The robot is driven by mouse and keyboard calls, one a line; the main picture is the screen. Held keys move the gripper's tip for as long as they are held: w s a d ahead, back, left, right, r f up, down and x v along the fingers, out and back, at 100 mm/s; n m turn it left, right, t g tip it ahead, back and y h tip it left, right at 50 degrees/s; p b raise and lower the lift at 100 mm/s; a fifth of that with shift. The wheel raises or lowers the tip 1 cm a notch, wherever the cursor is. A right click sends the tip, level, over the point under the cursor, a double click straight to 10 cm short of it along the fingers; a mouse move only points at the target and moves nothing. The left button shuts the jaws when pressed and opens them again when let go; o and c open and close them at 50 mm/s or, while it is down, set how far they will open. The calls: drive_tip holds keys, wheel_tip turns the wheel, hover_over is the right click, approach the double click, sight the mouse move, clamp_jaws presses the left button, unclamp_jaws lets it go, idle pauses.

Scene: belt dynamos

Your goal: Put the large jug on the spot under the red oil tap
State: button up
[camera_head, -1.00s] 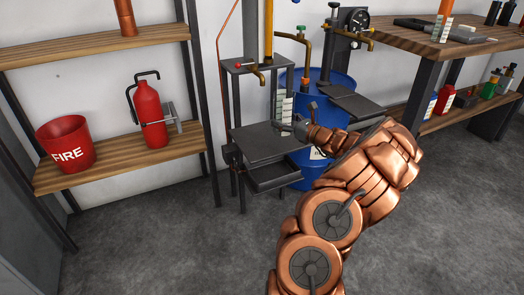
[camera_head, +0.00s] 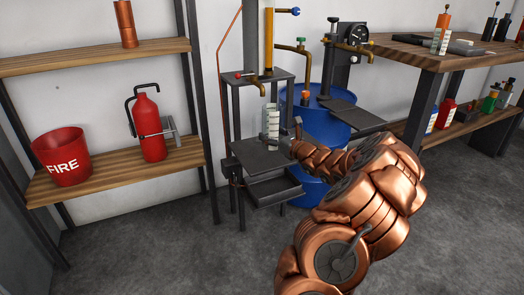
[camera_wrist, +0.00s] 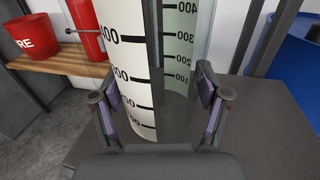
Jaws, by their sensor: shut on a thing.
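The large jug (camera_head: 271,122) is a tall, clear vessel with a white measuring scale; it fills the upper middle of the wrist view (camera_wrist: 128,75). My gripper (camera_wrist: 158,88) is shut on it, one finger at each side. In the head view my gripper (camera_head: 294,134) reaches it from the right. The red oil tap (camera_head: 256,83) has a brass spout and a small red handle, above the grey lower plate (camera_head: 262,160) of the stand. The jug is upright over the rear of this plate, near below the tap. I cannot tell whether its base touches the plate.
A drawer (camera_head: 272,190) juts out below the plate. A blue barrel (camera_head: 325,122) with a second brass tap (camera_head: 300,55) stands behind right. A wooden shelf at left holds a fire bucket (camera_head: 62,155) and a red extinguisher (camera_head: 148,125). The floor in front is clear.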

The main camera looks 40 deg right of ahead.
sight(264, 144)
drive_tip(key=shift+w+a+f+b, duration=0.15)
drive_tip(key=shift+w+a+b, duration=0.15)
drive_tip(key=shift+w+a, duration=0.6)
drive_tip(key=f, duration=0.1)
drive_tip(key=b, duration=0.1)
drive_tip(key=f+b, duration=0.1)
drive_tip(key=shift+w+a+f, duration=0.25)
drive_tip(key=shift+a+f, duration=0.1)
drive_tip(key=shift+a, duration=0.05)
drive_tip(key=shift+f, duration=0.4)
drive_tip(key=shift+f, duration=0.2)
drive_tip(key=o, duration=1.6)
drive_tip(key=shift+c, duration=0.2)
drive_tip(key=shift+r, duration=0.15)
drive_tip(key=shift+s+r, duration=0.1)
drive_tip(key=shift+s, duration=0.2)
drive_tip(key=s+a+p, duration=0.1)
drive_tip(key=s+p, duration=0.2)
drive_tip(key=s, duration=0.8)
drive_tip(key=shift+s+a, duration=0.15)
drive_tip(key=shift+a, duration=0.05)
